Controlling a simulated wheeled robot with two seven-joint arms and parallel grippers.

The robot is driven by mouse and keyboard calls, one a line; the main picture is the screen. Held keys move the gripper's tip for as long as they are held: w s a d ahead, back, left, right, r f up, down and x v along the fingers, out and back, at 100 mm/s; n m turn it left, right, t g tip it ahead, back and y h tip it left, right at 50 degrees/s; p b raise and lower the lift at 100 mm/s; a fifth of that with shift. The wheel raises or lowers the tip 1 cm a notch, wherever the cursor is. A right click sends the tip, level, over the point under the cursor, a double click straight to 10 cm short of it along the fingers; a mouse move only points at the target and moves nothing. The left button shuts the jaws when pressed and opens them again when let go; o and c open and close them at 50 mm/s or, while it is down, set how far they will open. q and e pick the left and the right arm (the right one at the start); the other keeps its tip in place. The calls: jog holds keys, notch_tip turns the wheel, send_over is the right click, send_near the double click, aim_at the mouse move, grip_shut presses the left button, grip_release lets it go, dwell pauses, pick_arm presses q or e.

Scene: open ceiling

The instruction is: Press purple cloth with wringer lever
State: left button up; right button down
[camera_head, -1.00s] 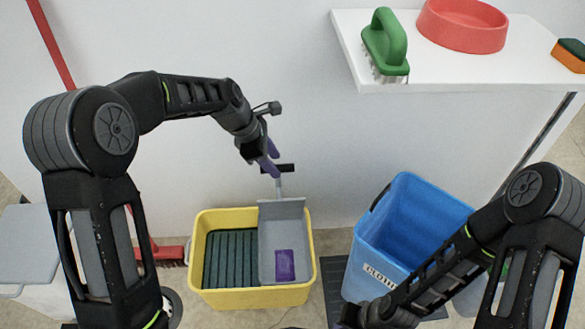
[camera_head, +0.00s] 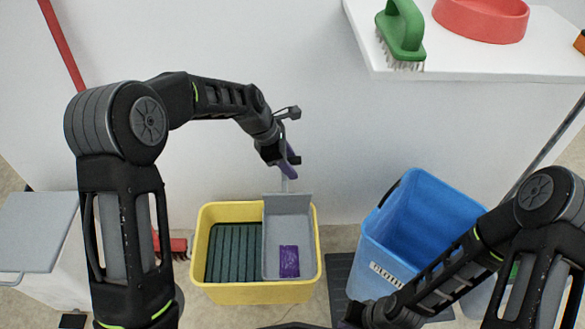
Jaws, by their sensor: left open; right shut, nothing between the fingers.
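The purple cloth (camera_head: 289,261) lies flat in the grey wringer tray (camera_head: 286,228), on the right side of the yellow bucket (camera_head: 221,292). The wringer lever (camera_head: 285,184) rises behind the tray, with its dark handle end beside my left gripper. My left gripper (camera_head: 289,166) is open at the top of the lever; its purple fingers overlap the handle, and I cannot tell whether they touch it. My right gripper (camera_head: 345,318) is low at the bottom edge, right of the yellow bucket, shut and empty. It is mostly hidden by its own arm.
A blue bin (camera_head: 425,215) with a label stands right of the bucket. A white shelf (camera_head: 440,62) holds a green brush (camera_head: 401,33) and a red bowl (camera_head: 482,18). A red broom (camera_head: 177,247) and a grey-lidded bin (camera_head: 37,232) are at left.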

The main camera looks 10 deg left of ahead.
pick_arm(q)
jog(key=shift+x, duration=0.9)
jog(key=shift+c, duration=0.4)
grip_shut()
dwell(0.4)
